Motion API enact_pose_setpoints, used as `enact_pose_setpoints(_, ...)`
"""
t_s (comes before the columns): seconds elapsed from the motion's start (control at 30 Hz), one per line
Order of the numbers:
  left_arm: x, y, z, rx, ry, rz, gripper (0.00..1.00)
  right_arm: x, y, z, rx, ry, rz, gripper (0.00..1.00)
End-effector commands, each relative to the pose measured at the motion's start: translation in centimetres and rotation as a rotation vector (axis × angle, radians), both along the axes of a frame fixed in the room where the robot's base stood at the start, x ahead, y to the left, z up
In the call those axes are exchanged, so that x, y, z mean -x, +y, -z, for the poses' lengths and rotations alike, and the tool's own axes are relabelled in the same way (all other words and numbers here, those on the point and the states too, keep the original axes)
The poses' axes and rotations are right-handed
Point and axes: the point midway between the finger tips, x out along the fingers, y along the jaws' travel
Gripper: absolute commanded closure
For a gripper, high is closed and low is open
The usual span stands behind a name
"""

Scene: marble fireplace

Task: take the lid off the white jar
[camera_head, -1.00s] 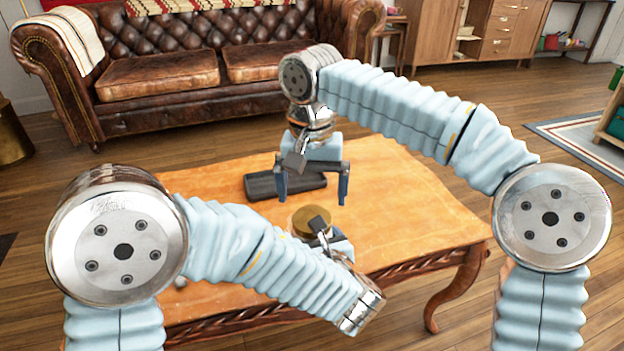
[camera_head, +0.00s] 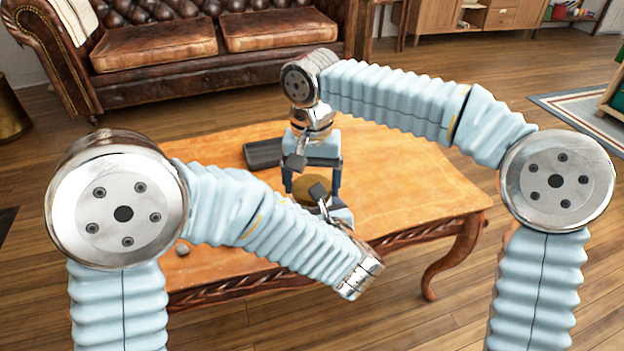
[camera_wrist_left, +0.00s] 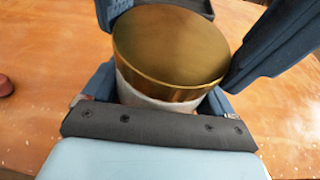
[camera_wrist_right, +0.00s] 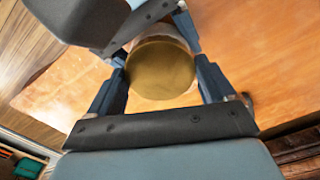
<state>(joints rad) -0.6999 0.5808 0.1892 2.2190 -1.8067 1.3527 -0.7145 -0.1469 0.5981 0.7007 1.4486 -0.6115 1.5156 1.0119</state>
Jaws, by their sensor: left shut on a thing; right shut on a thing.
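The white jar (camera_wrist_left: 150,98) stands on the coffee table, its round brass lid (camera_wrist_left: 170,45) on top. In the left wrist view only a strip of white body shows below the lid. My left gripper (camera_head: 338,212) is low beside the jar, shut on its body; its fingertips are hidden. My right gripper (camera_wrist_right: 162,76) comes down from above and is shut on the lid, one finger on each side of its rim. In the head view the lid (camera_head: 314,188) is partly covered by my grippers, and the jar body is hidden.
A dark box (camera_head: 262,153) lies on the wooden table (camera_head: 410,190) behind the jar. The table's right side is clear. A brown leather sofa (camera_head: 160,70) stands beyond.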

Motion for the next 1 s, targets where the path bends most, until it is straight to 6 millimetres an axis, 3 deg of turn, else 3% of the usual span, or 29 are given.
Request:
enact_pose_setpoints(0.2,-0.01,0.0,-0.03,0.0,-0.001,0.0,0.99,-0.01,-0.02,-0.05,0.0,-0.001,-0.08,0.54)
enact_pose_setpoints(0.5,-0.01,0.01,-0.03,0.001,0.0,0.0,0.99,-0.02,-0.01,-0.13,0.0,-0.002,-0.712,0.54)
enact_pose_setpoints(0.6,-0.01,0.01,-0.03,0.001,0.0,0.0,0.99,-0.02,-0.01,-0.14,0.0,-0.002,-0.832,0.54)
enact_pose_setpoints(0.93,0.0,0.02,-0.02,0.001,0.0,-0.001,0.99,-0.04,-0.03,-0.13,0.0,-0.002,-0.873,0.54)
enact_pose_setpoints(0.97,0.0,0.02,-0.02,0.001,0.0,-0.001,0.99,-0.04,-0.03,-0.13,0.0,-0.002,-0.873,0.13)
enact_pose_setpoints(1.0,0.0,0.02,-0.02,0.001,0.0,-0.001,0.99,-0.04,-0.03,-0.13,0.0,-0.002,-0.872,0.07)
